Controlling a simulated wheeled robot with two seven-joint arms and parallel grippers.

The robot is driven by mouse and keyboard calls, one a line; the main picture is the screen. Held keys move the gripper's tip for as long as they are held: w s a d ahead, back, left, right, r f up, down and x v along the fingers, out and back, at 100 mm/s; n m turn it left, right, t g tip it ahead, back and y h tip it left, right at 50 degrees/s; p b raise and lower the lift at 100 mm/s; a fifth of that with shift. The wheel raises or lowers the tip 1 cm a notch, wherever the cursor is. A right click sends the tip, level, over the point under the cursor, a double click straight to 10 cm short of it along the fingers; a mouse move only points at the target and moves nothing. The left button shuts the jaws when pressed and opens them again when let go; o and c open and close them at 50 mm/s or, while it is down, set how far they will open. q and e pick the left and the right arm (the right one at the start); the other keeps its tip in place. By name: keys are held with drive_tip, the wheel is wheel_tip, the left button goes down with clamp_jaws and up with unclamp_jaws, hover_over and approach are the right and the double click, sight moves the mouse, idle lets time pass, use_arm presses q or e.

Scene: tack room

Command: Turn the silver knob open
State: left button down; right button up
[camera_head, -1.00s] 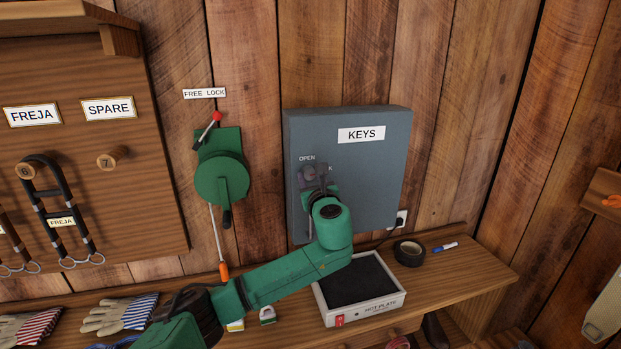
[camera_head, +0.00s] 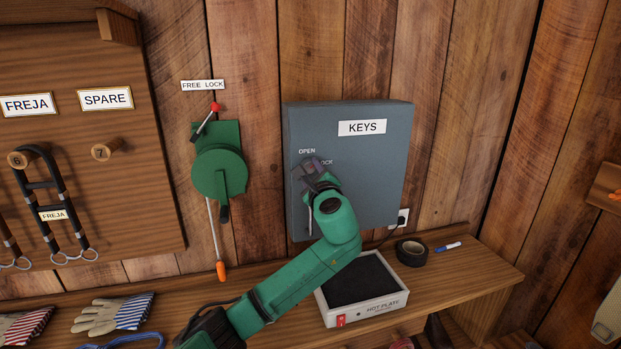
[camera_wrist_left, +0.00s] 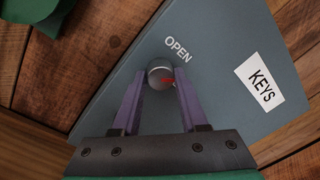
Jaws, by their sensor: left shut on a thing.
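The silver knob (camera_wrist_left: 157,70) is round with a red mark on its face, and sits on the front of the grey-blue key cabinet (camera_head: 378,190). In the left wrist view the purple fingers of my left gripper (camera_wrist_left: 160,80) are shut on the knob from both sides. The red mark points right in that view, a little below the OPEN label (camera_wrist_left: 178,49). In the head view my left gripper (camera_head: 310,168) is tilted and mostly covers the knob, below OPEN and beside a partly covered LOCK label (camera_head: 326,162). My right gripper is not in view.
A green lever device (camera_head: 218,172) hangs on the wall left of the cabinet. A hot plate (camera_head: 372,308) sits on the shelf below my left arm. Black tape (camera_head: 411,252) and a blue marker (camera_head: 447,247) lie to its right. Gloves (camera_head: 113,314) lie at left.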

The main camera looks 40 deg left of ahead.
use_arm(q)
drive_tip(key=n+b, duration=0.1)
drive_tip(key=n, duration=0.1)
drive_tip(key=n+b, duration=0.3)
drive_tip(key=n, duration=0.1)
drive_tip(key=shift+w+f+n+y, duration=0.1)
drive_tip(key=shift+f+n+y, duration=0.2)
drive_tip(key=shift+n, duration=0.1)
drive_tip(key=n+b, duration=0.2)
drive_tip(key=n, duration=0.1)
drive_tip(key=shift+r+g, duration=0.1)
drive_tip(key=shift+g, duration=0.2)
drive_tip(key=shift+r+n+b, duration=0.1)
drive_tip(key=shift+n+b, duration=0.25)
drive_tip(key=shift+n, duration=0.25)
drive_tip(key=shift+r, duration=0.1)
drive_tip(key=shift+c, duration=2.2)
unclamp_jaws()
